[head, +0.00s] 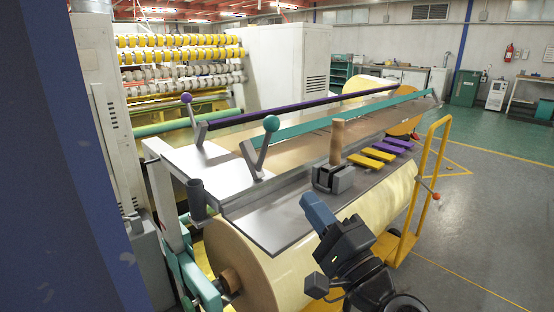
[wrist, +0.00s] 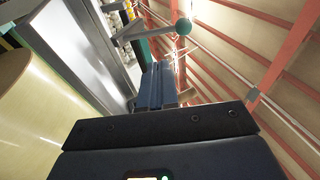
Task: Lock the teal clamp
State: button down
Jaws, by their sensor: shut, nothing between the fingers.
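The teal clamp is a long teal bar (head: 350,117) running across the table. Its lever ends in a teal ball (head: 271,123) and stands up from the near end of the bar, leaning slightly right. In the wrist view the teal ball (wrist: 183,27) and its grey lever show just beyond the fingertips. My gripper (head: 308,198) is over the near edge of the grey worktop, right of and nearer than the lever, apart from it. Its blue-grey fingers (wrist: 157,78) are together and empty.
A purple bar (head: 300,103) with a purple-ball lever (head: 186,98) lies behind the teal one. A dark holder with a wooden handle (head: 337,145) stands close beyond my gripper. Yellow (head: 370,157) and purple (head: 398,143) blocks lie further right. A large roll (head: 270,262) is below the worktop.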

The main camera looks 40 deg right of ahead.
aim_at(268, 144)
jog(key=p+x, duration=0.5)
jog(key=x, duration=0.7)
jog(key=shift+w+r+p, duration=0.2)
jog(key=shift+w+p, duration=0.1)
jog(key=shift+p, duration=0.1)
jog(key=shift+w+r, duration=0.1)
jog(key=shift+w, duration=0.5)
jog(key=shift+d+r+p, duration=0.1)
jog(key=shift+r+p, duration=0.05)
jog(key=shift+p, duration=0.35)
